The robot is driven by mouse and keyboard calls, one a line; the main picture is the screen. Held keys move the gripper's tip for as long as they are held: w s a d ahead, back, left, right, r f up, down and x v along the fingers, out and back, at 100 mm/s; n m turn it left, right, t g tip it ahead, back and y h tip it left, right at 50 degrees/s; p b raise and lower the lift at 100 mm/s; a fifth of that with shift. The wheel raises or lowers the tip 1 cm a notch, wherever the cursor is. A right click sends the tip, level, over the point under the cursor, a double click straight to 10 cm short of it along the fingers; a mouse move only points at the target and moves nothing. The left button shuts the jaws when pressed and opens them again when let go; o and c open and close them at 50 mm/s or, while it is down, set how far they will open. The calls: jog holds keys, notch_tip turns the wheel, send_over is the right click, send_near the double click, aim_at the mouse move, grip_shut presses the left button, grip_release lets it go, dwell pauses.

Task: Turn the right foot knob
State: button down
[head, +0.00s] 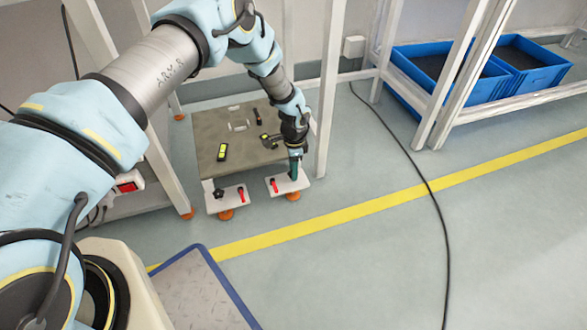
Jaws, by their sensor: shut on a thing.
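A low grey-brown machine base (222,140) stands on the floor with two white foot plates at its front. The left foot plate (230,207) carries a black star-shaped knob (218,193) and a red lever (241,194). The right foot plate (302,182) carries another red lever (274,186). My gripper (294,172) points down over the right foot plate, shut at the place of the right foot knob. The gripper hides that knob, so its angle cannot be seen. Orange feet (226,214) show under the plates.
A white frame post (329,90) stands close to the right of my gripper. Blue crates (525,70) sit in a white rack at upper right. A black cable (425,180) crosses the floor. The floor in front, past the yellow line (350,213), is mostly clear.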

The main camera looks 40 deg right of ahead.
jog(key=shift+c, duration=1.9)
grip_release()
